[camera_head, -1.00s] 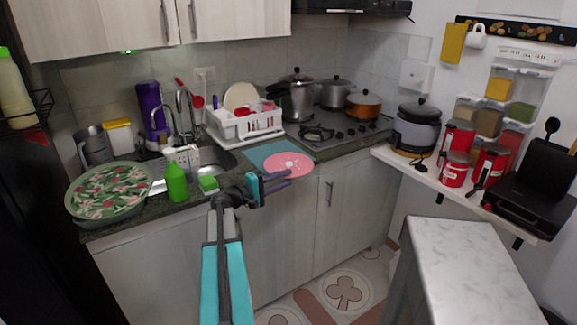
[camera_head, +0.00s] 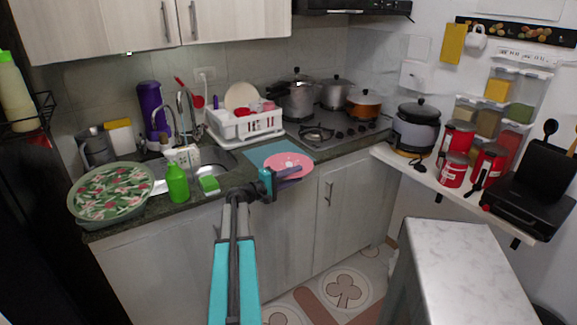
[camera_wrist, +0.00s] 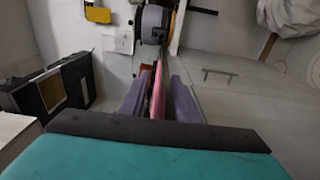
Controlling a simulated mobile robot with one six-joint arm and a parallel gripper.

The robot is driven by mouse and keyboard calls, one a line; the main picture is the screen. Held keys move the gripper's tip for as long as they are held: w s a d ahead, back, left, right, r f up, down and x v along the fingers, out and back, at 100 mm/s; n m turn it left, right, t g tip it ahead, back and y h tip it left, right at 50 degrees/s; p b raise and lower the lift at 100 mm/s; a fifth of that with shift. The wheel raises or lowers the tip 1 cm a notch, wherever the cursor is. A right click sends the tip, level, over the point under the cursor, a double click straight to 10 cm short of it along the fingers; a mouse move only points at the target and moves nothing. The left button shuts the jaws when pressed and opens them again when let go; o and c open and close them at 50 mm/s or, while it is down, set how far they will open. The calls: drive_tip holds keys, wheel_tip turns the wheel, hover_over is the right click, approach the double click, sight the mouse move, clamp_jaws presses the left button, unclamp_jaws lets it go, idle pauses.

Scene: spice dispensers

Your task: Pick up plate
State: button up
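The pink plate (camera_head: 288,162) lies on a blue mat (camera_head: 265,152) at the counter's front edge, with small pale marks on its top. My gripper (camera_head: 297,173) is at the plate's front rim, its fingers pointing right in the head view. In the wrist view the plate (camera_wrist: 158,92) shows edge-on as a thin pink strip between the two purple-grey fingers of my gripper (camera_wrist: 160,88). The fingers stand apart, one on either side of the rim, with narrow gaps showing. Part of the front rim is hidden by the fingers in the head view.
A white dish rack (camera_head: 240,125) stands behind the mat, and the stove (camera_head: 335,133) lies to its right. A shelf (camera_head: 440,188) with red canisters is at the right.

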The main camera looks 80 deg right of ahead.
idle(0.5)
clamp_jaws()
drive_tip(key=shift+r, duration=0.1)
drive_tip(key=shift+r+b, duration=0.35)
drive_tip(key=shift+r, duration=1.3)
drive_tip(key=a+r+b, duration=0.1)
drive_tip(key=a+b, duration=0.2)
drive_tip(key=a, duration=1.3)
drive_tip(key=shift+w+r, duration=0.25)
